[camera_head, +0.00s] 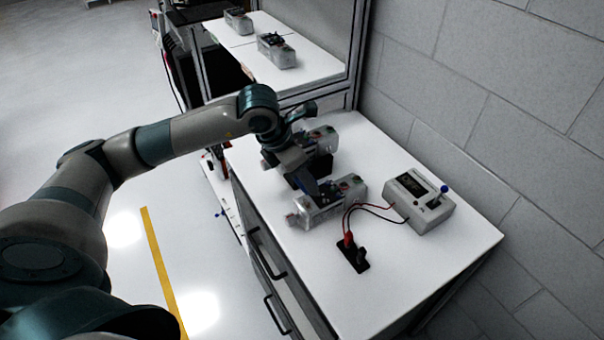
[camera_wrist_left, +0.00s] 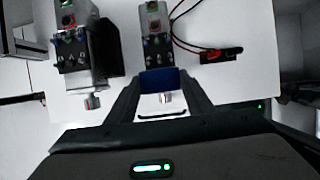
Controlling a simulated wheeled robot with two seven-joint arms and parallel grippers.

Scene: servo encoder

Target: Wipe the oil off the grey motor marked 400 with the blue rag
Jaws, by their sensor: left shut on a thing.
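Two grey motors with dark connector blocks lie on the white bench. The nearer motor (camera_head: 345,197) is by my left gripper (camera_head: 318,192); it also shows in the left wrist view (camera_wrist_left: 153,22). The farther motor (camera_head: 325,138) is partly hidden by my left arm; it also shows in the left wrist view (camera_wrist_left: 75,55). No 400 mark or oil is readable. In the left wrist view my left gripper (camera_wrist_left: 163,90) is shut on the blue rag (camera_wrist_left: 170,78), which is over the nearer motor's shaft end. I cannot tell whether it touches. My right gripper is not in view.
A pale meter box (camera_head: 420,200) with a blue-knobbed lever stands to the right, with red and black cables to a black socket (camera_head: 352,255). A block wall (camera_head: 480,90) borders the bench. More motors (camera_head: 276,50) sit on a white surface behind. The bench's front right is clear.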

